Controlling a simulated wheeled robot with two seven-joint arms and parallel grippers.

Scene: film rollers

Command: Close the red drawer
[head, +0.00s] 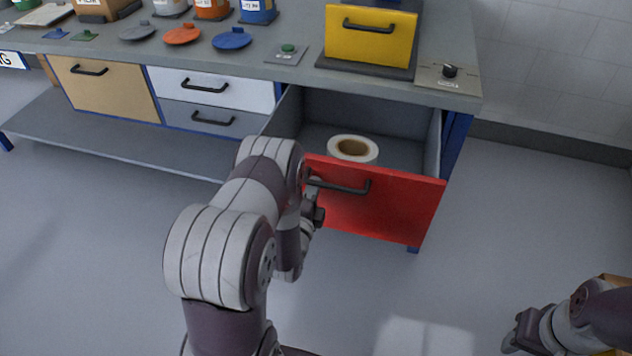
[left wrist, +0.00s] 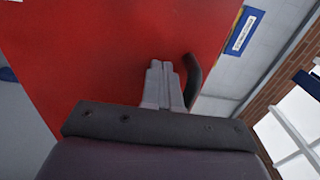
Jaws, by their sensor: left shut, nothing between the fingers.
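The red drawer (head: 385,205) stands pulled out from the grey workbench, with its inside open to view. A white roll with a tan core (head: 353,149) lies in it. The drawer's dark handle (head: 340,185) is on the red front. My left gripper (head: 312,190) is at the left part of the front, partly hidden by my arm. In the left wrist view its fingers (left wrist: 160,82) are together and empty, close in front of the red panel, beside the dark handle (left wrist: 193,78). I cannot tell whether they touch the panel. My right gripper (head: 522,335) is at the lower right, apart from the drawer.
A yellow-fronted box (head: 370,40) stands on the workbench top (head: 285,72) above the drawer. Shut tan (head: 100,95), white (head: 210,88) and grey (head: 205,118) drawers are to the left. Several coloured lids and containers stand on the bench. The floor (head: 520,220) to the right is clear.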

